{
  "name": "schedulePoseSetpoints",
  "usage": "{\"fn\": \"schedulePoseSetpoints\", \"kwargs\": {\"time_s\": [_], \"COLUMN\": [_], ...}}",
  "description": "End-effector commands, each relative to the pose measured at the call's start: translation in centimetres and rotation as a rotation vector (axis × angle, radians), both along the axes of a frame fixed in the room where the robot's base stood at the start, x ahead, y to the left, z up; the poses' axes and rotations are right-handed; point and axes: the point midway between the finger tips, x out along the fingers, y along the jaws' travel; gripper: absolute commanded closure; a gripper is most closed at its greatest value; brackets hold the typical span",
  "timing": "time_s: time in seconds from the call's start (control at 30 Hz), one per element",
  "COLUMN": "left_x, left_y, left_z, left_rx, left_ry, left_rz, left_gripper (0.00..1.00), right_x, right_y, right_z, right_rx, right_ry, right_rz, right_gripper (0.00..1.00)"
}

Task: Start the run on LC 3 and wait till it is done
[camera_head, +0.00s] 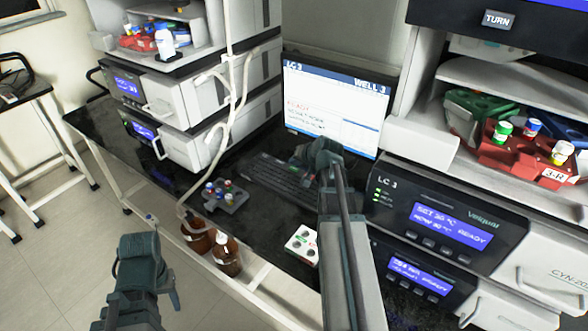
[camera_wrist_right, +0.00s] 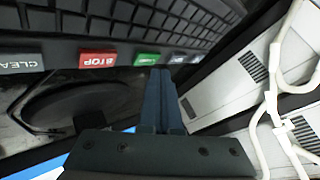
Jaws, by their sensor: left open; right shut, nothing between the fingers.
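The monitor (camera_head: 333,105) is headed "LC 3" and "WELL 3", with a line of red text too small to read surely. The black keyboard (camera_head: 268,180) lies below it. My right gripper (camera_head: 303,157) is shut and empty over the keyboard's right part, hiding some keys. In the right wrist view its fingertips (camera_wrist_right: 161,73) are at the lower edge of a green key (camera_wrist_right: 147,60), beside a red STOP key (camera_wrist_right: 98,59); I cannot tell if they touch. The LC 3 unit (camera_head: 440,222) shows "SET 30 °C" and "READY". My left gripper (camera_head: 168,272) is open, low at the left, off the bench.
Two brown bottles (camera_head: 227,254) stand at the bench's front edge. A small vial rack (camera_head: 225,195) and a white block with holes (camera_head: 302,243) are on the bench. A red tray (camera_head: 515,160) marked "3-R" holds capped vials. Another instrument stack (camera_head: 180,90) stands left.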

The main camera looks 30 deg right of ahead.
Motion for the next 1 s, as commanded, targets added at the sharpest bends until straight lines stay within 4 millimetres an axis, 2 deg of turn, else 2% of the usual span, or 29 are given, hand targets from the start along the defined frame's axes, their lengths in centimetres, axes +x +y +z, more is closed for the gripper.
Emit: {"fn": "schedulePoseSetpoints", "kwargs": {"time_s": [0.73,1.0], "left_x": [0.0,0.0], "left_y": [0.0,0.0], "left_z": [-0.02,-0.85], "left_rx": [0.0,0.0], "left_ry": [0.0,0.0], "left_rz": [0.0,0.0], "left_gripper": [0.5,0.5], "right_x": [0.0,0.0], "right_y": [0.0,0.0], "right_z": [-0.02,-0.85], "right_rx": [0.0,0.0], "right_ry": [0.0,0.0], "right_rz": [0.0,0.0], "right_gripper": [1.0,1.0]}}
